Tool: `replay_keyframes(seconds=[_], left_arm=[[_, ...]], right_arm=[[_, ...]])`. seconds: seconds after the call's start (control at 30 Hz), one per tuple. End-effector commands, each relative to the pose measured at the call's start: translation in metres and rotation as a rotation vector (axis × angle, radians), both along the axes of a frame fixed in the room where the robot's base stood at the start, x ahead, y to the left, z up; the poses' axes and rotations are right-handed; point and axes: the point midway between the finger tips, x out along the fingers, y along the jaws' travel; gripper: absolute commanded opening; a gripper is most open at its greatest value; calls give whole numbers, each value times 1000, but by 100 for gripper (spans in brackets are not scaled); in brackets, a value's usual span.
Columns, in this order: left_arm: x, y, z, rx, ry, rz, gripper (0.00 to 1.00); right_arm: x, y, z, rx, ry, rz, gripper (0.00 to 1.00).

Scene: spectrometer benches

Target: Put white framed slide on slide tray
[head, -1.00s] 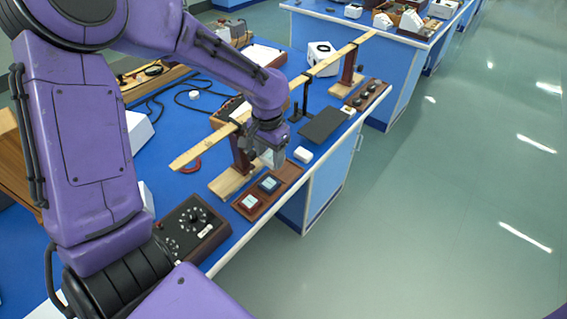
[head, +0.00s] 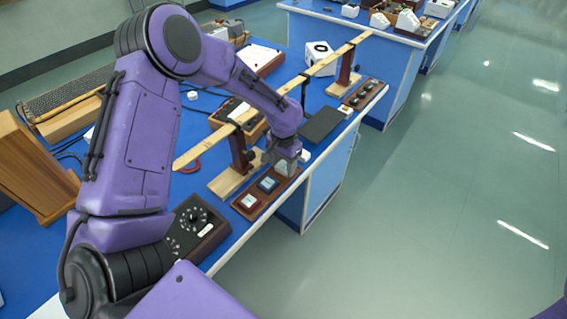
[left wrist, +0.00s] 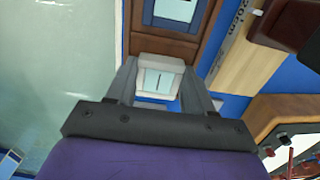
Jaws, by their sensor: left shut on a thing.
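My left gripper (head: 285,163) is shut on the white framed slide (left wrist: 160,76), gripping it between both fingers in the left wrist view. In the head view, the slide is mostly hidden by the gripper at the far end of the brown slide tray (head: 257,194). The tray's rim (left wrist: 166,46) also shows in the left wrist view, with the slide overlapping its end. I cannot tell whether the slide touches the tray. A red framed slide (head: 248,202) and a blue framed slide (head: 268,184) lie in the tray. My right gripper is out of view.
A long wooden rail (head: 213,142) on stands runs behind the tray. A dark control box (head: 197,226) is left of it. A black plate (head: 320,125) lies farther back. The blue bench edge runs close on the tray's right.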

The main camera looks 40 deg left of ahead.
Motion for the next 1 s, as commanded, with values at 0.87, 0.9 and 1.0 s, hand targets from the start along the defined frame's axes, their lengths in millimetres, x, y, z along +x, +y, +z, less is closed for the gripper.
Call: replay_keyframes(seconds=[0.87,0.9,1.0], left_arm=[[1,0,114,0,-2,1,78],[0,0,118,-1,-1,1,78],[0,0,123,-1,0,1,78]], right_arm=[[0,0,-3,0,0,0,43],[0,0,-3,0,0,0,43],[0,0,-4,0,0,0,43]])
